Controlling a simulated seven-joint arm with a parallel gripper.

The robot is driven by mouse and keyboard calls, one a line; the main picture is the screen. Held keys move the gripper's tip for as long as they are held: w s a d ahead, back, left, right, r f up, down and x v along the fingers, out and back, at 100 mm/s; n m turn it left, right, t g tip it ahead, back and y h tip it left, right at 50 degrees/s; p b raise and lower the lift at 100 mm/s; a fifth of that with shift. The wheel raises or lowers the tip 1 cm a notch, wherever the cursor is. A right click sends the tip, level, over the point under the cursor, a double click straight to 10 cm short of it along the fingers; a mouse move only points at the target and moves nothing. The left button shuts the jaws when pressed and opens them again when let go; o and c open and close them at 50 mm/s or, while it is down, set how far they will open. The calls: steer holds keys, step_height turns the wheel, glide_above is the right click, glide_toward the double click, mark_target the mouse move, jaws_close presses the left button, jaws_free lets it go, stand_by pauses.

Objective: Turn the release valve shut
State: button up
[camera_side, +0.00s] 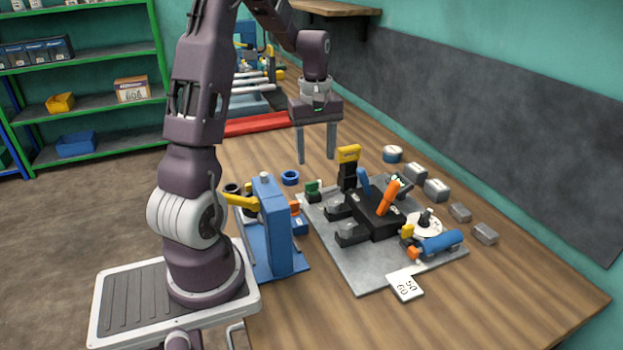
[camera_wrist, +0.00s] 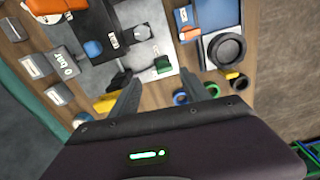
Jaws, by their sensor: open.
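I cannot tell for sure which part is the release valve. My gripper (camera_side: 316,160) hangs open and empty, fingers down, above the far edge of a grey plate (camera_side: 345,268). In the wrist view the open fingertips (camera_wrist: 160,75) frame a small green part (camera_wrist: 162,65), which lies below them; it also shows in the side view (camera_side: 313,190). On the plate stand a black block with a blue lever (camera_side: 364,181) and an orange lever (camera_side: 388,197), and a yellow-topped black post (camera_side: 348,155) to the right of the fingers. A white disc (camera_side: 424,225) with a black knob sits at the plate's right.
A blue stand (camera_side: 271,225) with a yellow arm stands left of the plate. A blue cylinder (camera_side: 440,242) lies near the plate's right corner. Several grey blocks (camera_side: 436,190) line the right side, and a blue ring (camera_side: 290,177) lies behind. The table's near right is clear.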

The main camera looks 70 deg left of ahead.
mark_target(311, 183)
steer(key=f, duration=0.1)
steer(key=a, duration=0.1)
steer(key=a+f+n, duration=0.1)
steer(key=shift+s+f, duration=0.25)
steer(key=shift+f, duration=0.1)
step_height(311, 183, down, 6)
steer(key=shift+d, duration=0.1)
jaws_close()
